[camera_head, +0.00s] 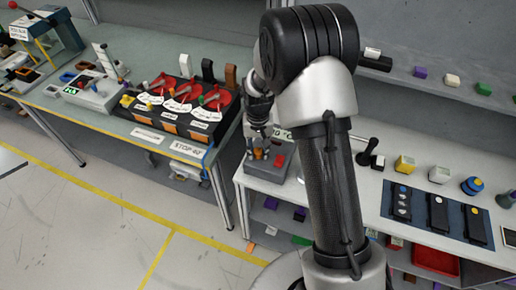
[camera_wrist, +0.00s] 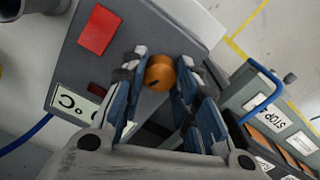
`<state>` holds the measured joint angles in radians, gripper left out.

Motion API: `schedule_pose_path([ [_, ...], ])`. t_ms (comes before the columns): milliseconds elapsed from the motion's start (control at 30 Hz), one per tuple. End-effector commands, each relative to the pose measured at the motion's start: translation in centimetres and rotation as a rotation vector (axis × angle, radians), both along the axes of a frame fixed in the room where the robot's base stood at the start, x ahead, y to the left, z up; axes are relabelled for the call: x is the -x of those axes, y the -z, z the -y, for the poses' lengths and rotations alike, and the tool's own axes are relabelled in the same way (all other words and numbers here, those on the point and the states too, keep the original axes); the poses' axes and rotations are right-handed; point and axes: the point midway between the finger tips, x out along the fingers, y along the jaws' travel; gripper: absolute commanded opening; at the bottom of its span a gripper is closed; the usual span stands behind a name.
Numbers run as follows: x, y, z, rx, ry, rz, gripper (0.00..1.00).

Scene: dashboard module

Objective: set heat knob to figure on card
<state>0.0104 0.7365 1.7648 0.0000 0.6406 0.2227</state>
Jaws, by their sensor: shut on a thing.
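The heat knob (camera_wrist: 159,75) is a round orange knob with a dark mark, on a grey module (camera_wrist: 165,28) beside a red square (camera_wrist: 98,31). My gripper (camera_wrist: 162,68) is shut on the knob, one blue-grey finger on each side. In the head view, my gripper (camera_head: 259,143) reaches down over the grey module (camera_head: 283,176) at the white table's left end. The display (camera_wrist: 72,112) on the module shows "°C"; its number is hidden by my gripper. I cannot make out a card with a figure.
A green bench (camera_head: 110,122) with several levers and a STOP-02 label stands to the left, past a gap. On the white table to the right are a black joystick (camera_head: 368,151), yellow and white buttons, and a blue mat (camera_head: 421,221) with dark modules.

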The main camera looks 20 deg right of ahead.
Motion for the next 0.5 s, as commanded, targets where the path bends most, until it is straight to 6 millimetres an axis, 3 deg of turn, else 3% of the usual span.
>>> schedule_pose_path([
  [367, -0.05, -0.03, 0.0, 0.0, 0.003, 0.001, 0.04],
  [400, -0.05, -0.03, 0.0, 0.0, 0.003, 0.001, 0.29],
  [500, -0.04, -0.03, 0.0, 0.0, 0.003, 0.001, 0.36],
])
